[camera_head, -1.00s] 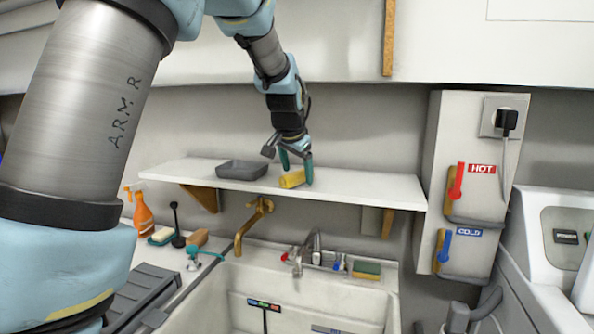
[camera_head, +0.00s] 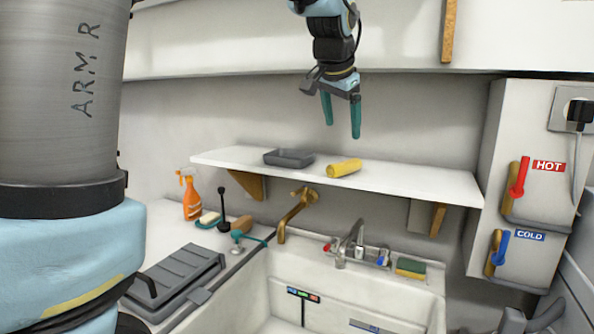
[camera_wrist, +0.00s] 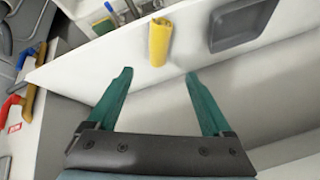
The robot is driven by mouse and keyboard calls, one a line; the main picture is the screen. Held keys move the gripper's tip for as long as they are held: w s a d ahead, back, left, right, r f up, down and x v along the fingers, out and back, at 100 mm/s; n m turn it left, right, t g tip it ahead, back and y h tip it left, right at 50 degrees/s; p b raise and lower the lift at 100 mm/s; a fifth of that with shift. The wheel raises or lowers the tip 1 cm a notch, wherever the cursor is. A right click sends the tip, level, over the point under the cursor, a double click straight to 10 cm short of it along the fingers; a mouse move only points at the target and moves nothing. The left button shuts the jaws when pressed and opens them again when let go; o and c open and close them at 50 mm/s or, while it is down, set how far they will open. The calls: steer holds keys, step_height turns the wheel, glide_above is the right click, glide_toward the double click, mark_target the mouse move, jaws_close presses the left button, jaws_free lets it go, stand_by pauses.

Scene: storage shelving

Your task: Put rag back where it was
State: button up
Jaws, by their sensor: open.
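The rag is a rolled yellow cloth (camera_head: 344,168) lying on the white shelf (camera_head: 420,186), just right of a shallow grey tray (camera_head: 289,158). It is apart from the tray. My gripper (camera_head: 342,130) is open and empty, above the shelf and the rag. In the wrist view the rag (camera_wrist: 160,42) lies beyond my open green fingertips (camera_wrist: 158,76), with nothing between them. The grey tray (camera_wrist: 240,25) shows to the right of the rag there.
Below the shelf is a sink with a faucet (camera_head: 356,240) and a brass pipe (camera_head: 296,212). An orange spray bottle (camera_head: 191,197) stands on the left counter. Hot (camera_head: 519,180) and cold (camera_head: 500,245) levers are on the right. The shelf's right part is bare.

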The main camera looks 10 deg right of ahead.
steer(key=a+f+n+g+y, duration=0.15)
steer(key=a+f+n, duration=0.35)
steer(key=a+f, duration=1)
steer(key=s+a+f+n+g+y, duration=0.1)
steer(key=s+a+f+n, duration=0.2)
steer(key=a, duration=0.6)
steer(key=s+a+f+n+g+y, duration=0.1)
steer(key=s+a+f+n, duration=0.2)
steer(key=s+a+f, duration=0.4)
steer(key=shift+s+a+f+n, duration=0.4)
steer(key=shift+s+a, duration=0.25)
steer(key=shift+a, duration=0.35)
steer(key=shift+r, duration=0.1)
